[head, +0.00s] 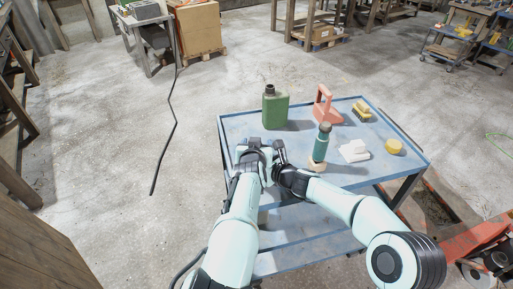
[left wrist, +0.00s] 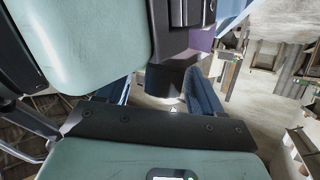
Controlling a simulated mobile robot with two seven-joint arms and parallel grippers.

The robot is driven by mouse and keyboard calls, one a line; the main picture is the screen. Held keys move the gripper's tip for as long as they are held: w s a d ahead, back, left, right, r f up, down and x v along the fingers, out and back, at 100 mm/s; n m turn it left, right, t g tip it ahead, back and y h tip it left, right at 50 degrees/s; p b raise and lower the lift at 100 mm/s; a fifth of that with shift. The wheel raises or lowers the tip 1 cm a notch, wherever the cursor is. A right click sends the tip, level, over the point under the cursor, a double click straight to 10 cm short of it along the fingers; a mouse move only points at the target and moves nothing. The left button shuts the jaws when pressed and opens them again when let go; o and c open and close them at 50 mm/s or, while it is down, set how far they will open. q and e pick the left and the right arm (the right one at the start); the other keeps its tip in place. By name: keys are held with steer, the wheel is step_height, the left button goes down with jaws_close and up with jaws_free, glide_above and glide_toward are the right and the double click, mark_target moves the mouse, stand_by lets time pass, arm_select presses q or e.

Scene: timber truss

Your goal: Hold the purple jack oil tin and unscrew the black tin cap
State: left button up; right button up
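The purple tin is hidden in the head view behind my grippers. In the left wrist view a small purple patch of the tin (left wrist: 204,40) shows beside dark parts. A dark round piece (left wrist: 165,80), which looks like the black tin cap, sits between the blue fingers of my left gripper (left wrist: 160,87). These fingers stand apart, with a gap showing beside the dark piece. In the head view my left gripper (head: 253,150) and my right gripper (head: 279,152) meet close together at the table's near left part. The right fingers and their hold are hidden.
On the blue table (head: 235,126) stand a green can (head: 275,111), a salmon-coloured container (head: 325,108) and a teal bottle (head: 321,144). A white object (head: 354,152), a yellow round object (head: 394,147) and a yellow-black brush (head: 362,112) lie to the right.

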arm_select(q)
steer(key=shift+r, duration=0.1)
jaws_close()
steer(key=shift+f+n+y, duration=0.2)
steer(key=shift+n+y, duration=0.1)
steer(key=shift+y, duration=0.2)
steer(key=shift+r, duration=0.1)
steer(key=o, duration=0.6)
jaws_free()
steer(key=shift+a+n+y, duration=0.15)
steer(key=shift+n+y, duration=0.15)
steer(key=shift+n, duration=0.1)
steer(key=shift+d+r, duration=0.1)
steer(key=shift+d, duration=0.1)
